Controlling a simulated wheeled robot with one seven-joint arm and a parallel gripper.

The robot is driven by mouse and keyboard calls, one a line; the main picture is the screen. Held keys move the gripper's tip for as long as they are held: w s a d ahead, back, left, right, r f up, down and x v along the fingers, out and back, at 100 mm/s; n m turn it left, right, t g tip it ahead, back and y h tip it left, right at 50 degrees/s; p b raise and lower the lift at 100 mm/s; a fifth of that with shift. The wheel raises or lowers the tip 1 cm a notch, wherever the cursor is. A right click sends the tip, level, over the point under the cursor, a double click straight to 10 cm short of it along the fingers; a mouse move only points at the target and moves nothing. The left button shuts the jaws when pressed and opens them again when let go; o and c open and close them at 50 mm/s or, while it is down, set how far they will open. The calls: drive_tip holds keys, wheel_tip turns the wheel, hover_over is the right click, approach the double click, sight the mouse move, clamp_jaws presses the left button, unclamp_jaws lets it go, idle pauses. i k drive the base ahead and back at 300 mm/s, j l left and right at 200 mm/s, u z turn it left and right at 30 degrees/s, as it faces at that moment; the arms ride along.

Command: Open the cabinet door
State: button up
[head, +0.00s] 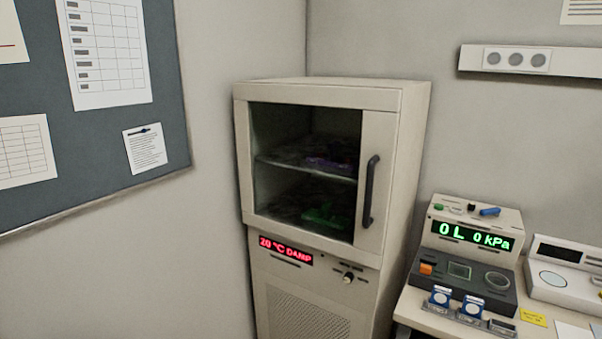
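The cabinet (405,165) is a tall beige unit standing in the corner of the room. Its door (378,130) has a dark glass window and looks shut. A dark vertical bar handle (370,190) is on the right side of the door. Through the glass I see a shelf (305,168) with a purple item (328,164) on it and a green item (325,216) below. A red display (286,250) under the door reads "20 °C DAMP", with a knob (348,278) to its lower right. My gripper is not in view.
A bench (425,312) on the right carries a device with a green display (473,236) reading "0L 0 kPa", and a white instrument (565,275). A notice board (100,120) hangs on the left wall. A socket rail (530,60) is on the back wall.

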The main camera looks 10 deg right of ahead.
sight(381, 107)
drive_tip(key=i+j+u, duration=0.1)
drive_tip(key=i+j, duration=0.2)
drive_tip(key=i+j+u, duration=0.1)
drive_tip(key=i+j, duration=0.15)
drive_tip(key=i, duration=0.2)
drive_tip(key=i+j+u, duration=0.1)
drive_tip(key=i, duration=0.3)
drive_tip(key=j, duration=0.1)
